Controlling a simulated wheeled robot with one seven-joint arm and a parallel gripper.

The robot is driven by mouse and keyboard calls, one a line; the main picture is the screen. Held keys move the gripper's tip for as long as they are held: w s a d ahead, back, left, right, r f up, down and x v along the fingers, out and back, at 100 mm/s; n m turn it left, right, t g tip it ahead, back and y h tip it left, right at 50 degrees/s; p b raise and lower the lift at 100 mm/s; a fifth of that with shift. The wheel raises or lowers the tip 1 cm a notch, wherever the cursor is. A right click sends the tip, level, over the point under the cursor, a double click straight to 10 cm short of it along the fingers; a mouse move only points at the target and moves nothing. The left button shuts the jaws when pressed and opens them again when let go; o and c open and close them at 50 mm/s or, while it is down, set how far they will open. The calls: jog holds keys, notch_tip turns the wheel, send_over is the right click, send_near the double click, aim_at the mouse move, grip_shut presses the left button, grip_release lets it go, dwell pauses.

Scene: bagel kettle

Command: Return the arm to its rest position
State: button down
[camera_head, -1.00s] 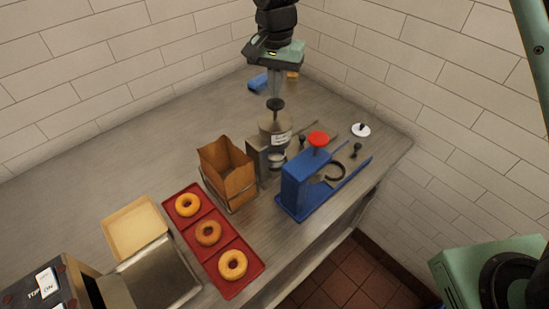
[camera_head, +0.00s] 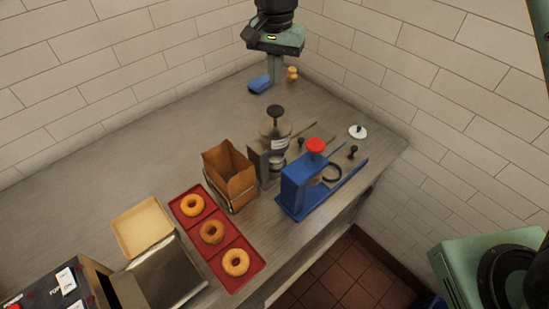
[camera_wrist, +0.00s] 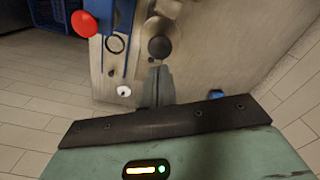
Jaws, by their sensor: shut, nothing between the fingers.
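My gripper (camera_head: 275,72) hangs at the top of the head view, above the far part of the counter. Its fingers are together with nothing between them. In the wrist view the shut fingers (camera_wrist: 158,88) point toward the kettle. The steel kettle (camera_head: 274,128) with a black knob stands on the counter below and nearer than my gripper; its black knob also shows in the wrist view (camera_wrist: 160,47). My gripper is apart from it. My upper arm links leave the head view at the top edge.
A blue stand with a red knob (camera_head: 315,146), a brown paper bag (camera_head: 228,180) and a red tray (camera_head: 253,270) of bagels crowd the counter (camera_head: 100,165). A blue block (camera_head: 260,84) lies near my gripper. Tiled walls (camera_head: 440,60) close the back and right.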

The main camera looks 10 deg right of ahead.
dwell(0.3)
jog(key=s+d+f+n+b, duration=0.2)
jog(key=s+f+n+b, duration=0.1)
jog(key=s, duration=0.7)
jog(key=s+d+f+n+b, duration=0.3)
jog(key=s+f+n+b, duration=0.1)
jog(key=s, duration=0.7)
jog(key=s+d+f+n+b, duration=0.3)
jog(key=s+b, duration=0.4)
jog(key=s, duration=0.3)
jog(key=f+n, duration=0.1)
jog(key=n, duration=0.1)
jog(key=shift+s+d+n+y, duration=0.25)
jog(key=shift+s+n+y, duration=0.05)
jog(key=shift+s, duration=0.05)
